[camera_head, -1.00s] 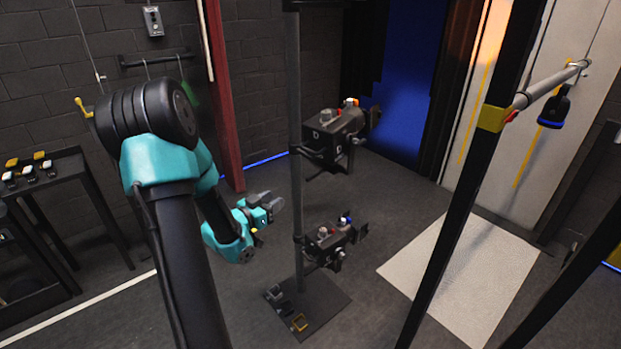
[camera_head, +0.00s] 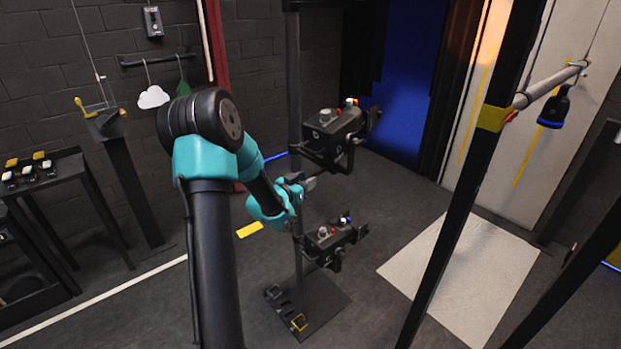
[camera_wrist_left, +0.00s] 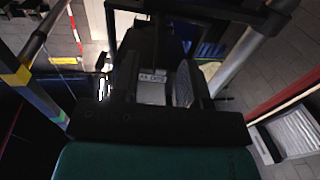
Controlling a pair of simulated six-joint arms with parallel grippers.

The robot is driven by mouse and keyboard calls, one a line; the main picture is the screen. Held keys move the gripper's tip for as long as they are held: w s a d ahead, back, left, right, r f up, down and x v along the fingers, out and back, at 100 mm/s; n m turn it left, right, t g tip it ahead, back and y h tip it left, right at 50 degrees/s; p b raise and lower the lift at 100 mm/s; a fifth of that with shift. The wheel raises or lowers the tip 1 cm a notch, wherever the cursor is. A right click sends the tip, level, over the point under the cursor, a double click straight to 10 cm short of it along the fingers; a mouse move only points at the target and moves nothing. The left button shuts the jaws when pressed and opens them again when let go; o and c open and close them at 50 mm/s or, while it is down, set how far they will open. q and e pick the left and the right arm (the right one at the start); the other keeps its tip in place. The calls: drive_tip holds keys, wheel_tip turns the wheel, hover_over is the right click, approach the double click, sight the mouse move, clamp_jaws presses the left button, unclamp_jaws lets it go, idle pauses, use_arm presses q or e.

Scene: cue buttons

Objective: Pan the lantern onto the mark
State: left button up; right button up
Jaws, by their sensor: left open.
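Two black box-shaped lanterns are mounted on an upright pole: an upper one (camera_head: 333,134) and a lower one (camera_head: 328,244), both with coloured knobs on top. My left gripper (camera_head: 306,185) is open beside the pole, just below the upper lantern and above the lower one. Whether it touches the upper lantern cannot be told. In the left wrist view dark lantern parts with a small lettered plate (camera_wrist_left: 152,77) show ahead of the gripper. My right gripper is not in view.
A pale mat (camera_head: 460,272) lies to the right, behind a dark slanted post (camera_head: 468,180). A button table (camera_head: 60,172) stands left. A white cloud (camera_head: 153,97) hangs on the wall rail. Open floor lies front left.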

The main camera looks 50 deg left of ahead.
use_arm(q)
drive_tip(key=shift+w+a, duration=0.15)
drive_tip(key=shift+w, duration=1.15)
drive_tip(key=shift+c, duration=0.2)
clamp_jaws()
